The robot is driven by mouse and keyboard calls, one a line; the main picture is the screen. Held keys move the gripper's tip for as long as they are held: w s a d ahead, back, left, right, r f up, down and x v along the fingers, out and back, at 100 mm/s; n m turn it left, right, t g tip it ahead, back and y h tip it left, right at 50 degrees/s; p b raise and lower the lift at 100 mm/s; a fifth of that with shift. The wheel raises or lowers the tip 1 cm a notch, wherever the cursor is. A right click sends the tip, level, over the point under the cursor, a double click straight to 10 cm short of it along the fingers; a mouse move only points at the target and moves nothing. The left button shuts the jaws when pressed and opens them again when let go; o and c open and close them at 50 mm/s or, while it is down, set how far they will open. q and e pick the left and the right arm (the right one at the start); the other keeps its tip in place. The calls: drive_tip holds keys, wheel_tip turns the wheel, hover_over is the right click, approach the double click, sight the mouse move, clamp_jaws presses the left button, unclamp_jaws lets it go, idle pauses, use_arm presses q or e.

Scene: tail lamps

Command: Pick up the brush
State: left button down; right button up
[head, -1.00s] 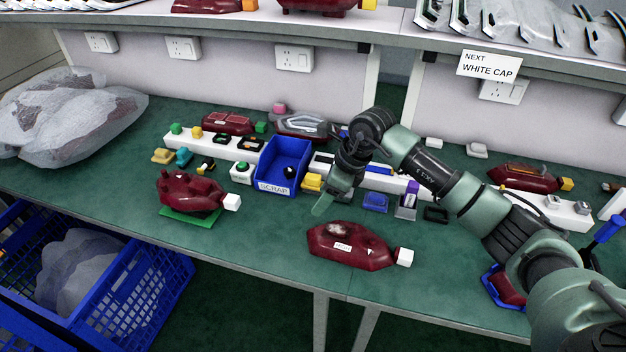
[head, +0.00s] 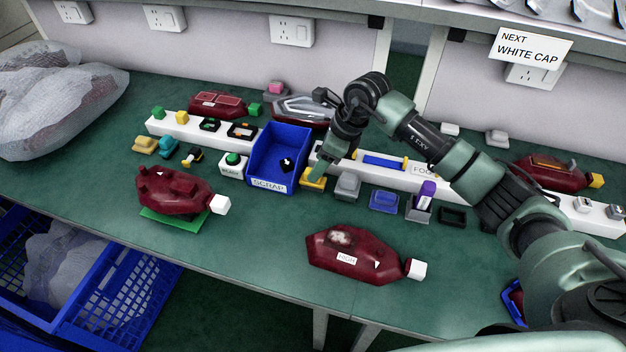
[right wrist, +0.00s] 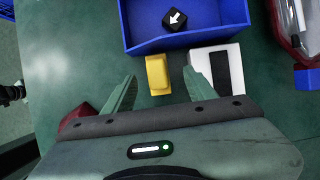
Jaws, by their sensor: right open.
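I cannot tell for sure which thing is the brush. A small yellow-and-black tool (head: 192,157) lies left of the blue scrap bin (head: 280,155); it is too small to make out. A blue bar with yellow ends (head: 383,161) lies on the white rail. My right gripper (head: 318,168) is low beside the scrap bin, at a yellow block (head: 312,181). In the right wrist view my right gripper (right wrist: 159,76) is open, its fingers on either side of the yellow block (right wrist: 158,85), with no clear contact. My left gripper is out of view.
Red lamps stand on the green table, one (head: 345,253) at the front. A grey block (head: 347,186), a blue block (head: 384,201) and a purple-topped stick in a holder (head: 424,195) stand right of the yellow block.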

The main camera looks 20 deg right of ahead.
drive_tip(key=x, duration=0.1)
drive_tip(key=b+x, duration=0.1)
drive_tip(key=x, duration=0.1)
drive_tip(key=b+x, duration=0.1)
drive_tip(key=x, duration=0.1)
drive_tip(key=shift+s+f, duration=0.15)
drive_tip(key=shift+s, duration=0.15)
drive_tip(key=shift+b, duration=0.3)
drive_tip(key=shift+w, duration=0.1)
clamp_jaws()
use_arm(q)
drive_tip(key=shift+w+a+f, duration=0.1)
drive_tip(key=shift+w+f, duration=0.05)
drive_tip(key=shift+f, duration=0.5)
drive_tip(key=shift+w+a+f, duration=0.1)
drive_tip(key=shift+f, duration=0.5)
